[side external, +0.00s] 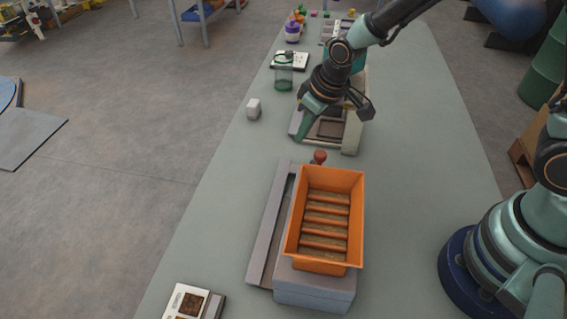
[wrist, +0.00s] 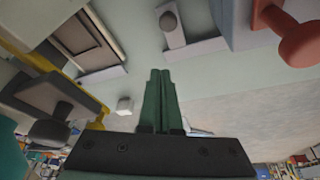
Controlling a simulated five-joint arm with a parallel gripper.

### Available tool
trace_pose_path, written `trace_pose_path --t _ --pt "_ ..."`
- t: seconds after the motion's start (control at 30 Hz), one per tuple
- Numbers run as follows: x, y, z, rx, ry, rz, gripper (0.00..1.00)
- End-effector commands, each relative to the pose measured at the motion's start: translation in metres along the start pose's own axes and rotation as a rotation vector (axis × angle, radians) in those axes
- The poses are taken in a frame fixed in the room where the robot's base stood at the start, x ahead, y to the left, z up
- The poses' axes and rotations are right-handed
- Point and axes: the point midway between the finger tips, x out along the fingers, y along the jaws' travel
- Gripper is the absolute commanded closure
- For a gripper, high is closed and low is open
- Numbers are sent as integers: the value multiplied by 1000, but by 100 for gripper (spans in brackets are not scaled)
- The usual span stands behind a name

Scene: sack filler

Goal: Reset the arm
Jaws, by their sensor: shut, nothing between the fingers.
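My gripper (side external: 302,136) hangs over the middle of the bench in the side view, above the left side of a beige station with a dark recessed panel (side external: 332,128). In the wrist view my gripper (wrist: 160,72) shows two green fingers pressed together with nothing between them. It is apart from the orange hopper (side external: 350,262), which stands nearer the camera on a grey base. I cannot tell the exact height of the fingertips above the station.
A red knob (side external: 320,156) stands behind the hopper; a red knob (wrist: 305,43) also shows in the wrist view. A small white block (side external: 254,108) and a clear green-based jar (side external: 283,75) lie to the left. The bench (side external: 420,130) is clear on the right.

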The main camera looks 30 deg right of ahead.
Motion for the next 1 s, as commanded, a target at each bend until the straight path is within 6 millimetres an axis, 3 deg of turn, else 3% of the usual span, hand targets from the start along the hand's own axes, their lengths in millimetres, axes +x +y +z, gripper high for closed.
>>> trace_pose_path --t 0.2,0.57,0.77,1.0 --pt "-33 1 -1 0 4 1 100" --pt "-62 6 1 14 10 6 100" --pt "-108 31 13 87 49 31 100" --pt "-167 60 49 199 101 74 100"
